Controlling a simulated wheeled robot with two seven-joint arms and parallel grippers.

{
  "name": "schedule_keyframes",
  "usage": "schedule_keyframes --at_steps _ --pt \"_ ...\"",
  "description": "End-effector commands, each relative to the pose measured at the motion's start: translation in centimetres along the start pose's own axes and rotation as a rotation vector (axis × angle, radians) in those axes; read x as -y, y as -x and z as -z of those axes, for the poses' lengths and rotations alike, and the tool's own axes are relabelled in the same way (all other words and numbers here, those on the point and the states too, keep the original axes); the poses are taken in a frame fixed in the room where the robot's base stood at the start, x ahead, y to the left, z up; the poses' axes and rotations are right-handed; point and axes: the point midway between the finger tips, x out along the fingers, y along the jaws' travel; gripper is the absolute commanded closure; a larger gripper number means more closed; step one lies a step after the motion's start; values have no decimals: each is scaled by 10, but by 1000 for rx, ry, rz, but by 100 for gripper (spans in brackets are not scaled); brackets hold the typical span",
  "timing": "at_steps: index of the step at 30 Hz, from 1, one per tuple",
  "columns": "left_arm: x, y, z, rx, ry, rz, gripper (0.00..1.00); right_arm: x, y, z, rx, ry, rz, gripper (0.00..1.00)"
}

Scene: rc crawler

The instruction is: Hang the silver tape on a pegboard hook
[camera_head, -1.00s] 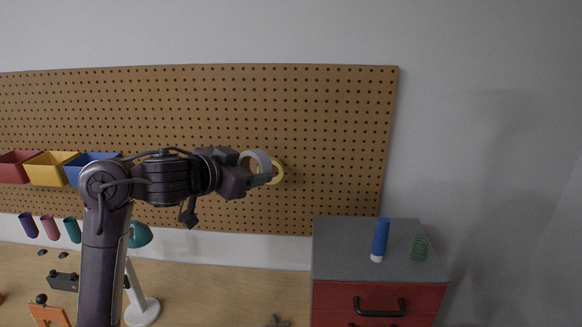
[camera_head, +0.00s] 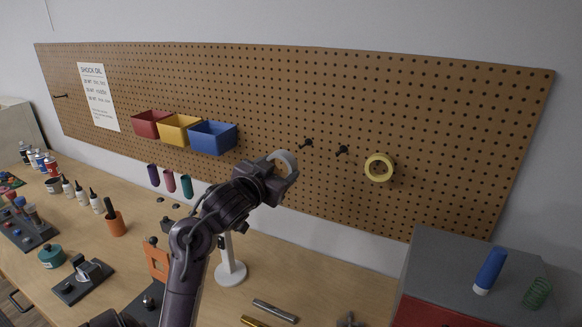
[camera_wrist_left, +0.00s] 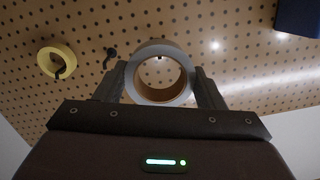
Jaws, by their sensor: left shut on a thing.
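My left gripper (camera_head: 279,178) is shut on the silver tape roll (camera_head: 286,160) and holds it up in front of the pegboard (camera_head: 330,90). In the left wrist view the silver tape (camera_wrist_left: 160,50) sits between the two fingers of my gripper (camera_wrist_left: 160,88), its round hole facing the camera. Two black hooks show to the right of the gripper, a nearer one (camera_head: 307,143) and a farther one (camera_head: 342,150), both bare. A yellow tape roll (camera_head: 379,167) hangs farther right on the board. My right gripper is not in view.
Red (camera_head: 148,123), yellow (camera_head: 177,129) and blue (camera_head: 213,137) bins are fixed on the board left of my gripper. A lamp with a white base (camera_head: 230,272) stands on the bench below. A grey-topped cabinet (camera_head: 450,270) with a blue tube (camera_head: 490,270) stands at the right.

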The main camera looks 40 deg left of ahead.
Motion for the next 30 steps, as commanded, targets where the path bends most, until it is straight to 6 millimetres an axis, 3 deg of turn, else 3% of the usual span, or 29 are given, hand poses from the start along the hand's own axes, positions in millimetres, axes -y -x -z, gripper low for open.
schedule_keyframes --at_steps 10,30 --pt "-1 1 0 2 3 1 60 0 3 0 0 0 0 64" --pt "-1 -44 5 0 4 0 60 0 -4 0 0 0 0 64"
